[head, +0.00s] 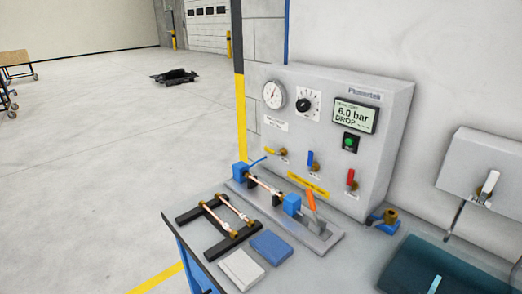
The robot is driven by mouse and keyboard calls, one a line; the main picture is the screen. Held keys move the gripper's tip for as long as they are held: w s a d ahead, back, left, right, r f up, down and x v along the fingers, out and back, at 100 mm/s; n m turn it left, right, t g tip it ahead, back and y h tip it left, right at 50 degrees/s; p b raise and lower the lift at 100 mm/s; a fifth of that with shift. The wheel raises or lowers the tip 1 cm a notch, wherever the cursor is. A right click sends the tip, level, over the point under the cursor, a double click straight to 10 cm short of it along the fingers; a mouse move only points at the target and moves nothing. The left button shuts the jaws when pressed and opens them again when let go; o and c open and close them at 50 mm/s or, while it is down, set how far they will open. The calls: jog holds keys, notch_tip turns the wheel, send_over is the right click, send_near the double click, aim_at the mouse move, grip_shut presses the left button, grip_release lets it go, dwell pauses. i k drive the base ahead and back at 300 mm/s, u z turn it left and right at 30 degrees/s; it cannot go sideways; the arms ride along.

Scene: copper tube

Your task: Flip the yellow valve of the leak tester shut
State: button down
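The leak tester (330,85) is a pale grey box at the back of a bench. Its yellow valve (271,151) is the leftmost of three small valves low on the front panel. The yellow lever appears to lie roughly sideways, pointing left from its brass body. The blue valve (310,158) and the red valve (350,176) to its right have levers standing up. The display (355,114) reads 6.0 bar and DROP. A copper tube (265,187) lies in a fixture with blue end blocks in front of the panel. My gripper is not in view.
An orange-handled clamp (311,203) rises at the fixture's right end. A black rack (205,216) with copper tubes and two pads, blue (271,247) and white (241,268), lie in front. A grey box (485,165) and teal tray (405,258) are right. Open floor lies left.

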aim_at(266, 148)
jog(key=u, duration=1.25)
jog(key=i, duration=5.7)
jog(key=z, duration=0.4)
